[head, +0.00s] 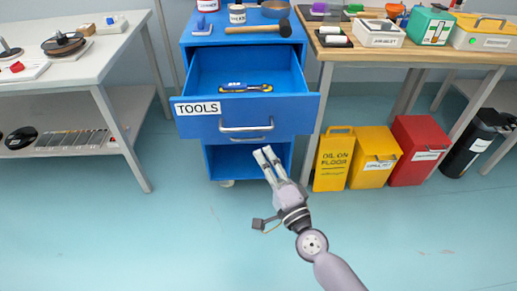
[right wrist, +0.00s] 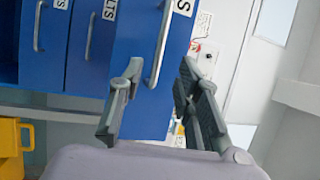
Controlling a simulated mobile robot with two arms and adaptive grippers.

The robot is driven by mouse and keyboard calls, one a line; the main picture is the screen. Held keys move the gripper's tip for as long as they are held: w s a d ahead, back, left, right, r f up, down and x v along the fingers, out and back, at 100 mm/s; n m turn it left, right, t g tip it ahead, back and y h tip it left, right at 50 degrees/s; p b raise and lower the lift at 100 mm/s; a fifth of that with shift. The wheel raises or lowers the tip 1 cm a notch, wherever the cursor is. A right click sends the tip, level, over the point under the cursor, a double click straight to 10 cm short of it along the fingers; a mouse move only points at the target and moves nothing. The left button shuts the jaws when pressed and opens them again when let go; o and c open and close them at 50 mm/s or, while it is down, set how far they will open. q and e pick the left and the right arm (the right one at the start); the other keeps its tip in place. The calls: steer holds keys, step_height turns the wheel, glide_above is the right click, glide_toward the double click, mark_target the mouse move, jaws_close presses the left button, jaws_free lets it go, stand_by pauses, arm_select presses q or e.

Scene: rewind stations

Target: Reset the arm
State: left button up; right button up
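My right gripper (head: 266,153) reaches up from the lower right in the head view, in front of the blue cabinet's lower opening and below the open drawer. Its two fingers point away from me and are empty. The right wrist view also shows this gripper (right wrist: 160,70), with its fingers clearly apart and nothing between them. Blue fronts with a handle (right wrist: 160,50) stand beyond the fingers there. My left gripper is in neither view.
The TOOLS drawer (head: 275,124) is pulled out with a yellow and black tool (head: 246,88) inside. A yellow floor sign (head: 334,160), yellow bin (head: 374,157) and red bin (head: 419,150) stand right. A white table (head: 100,55) stands left. The front floor is clear.

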steer(key=shift+s+d, duration=0.1)
steer(key=shift+s, duration=0.15)
stand_by(0.3)
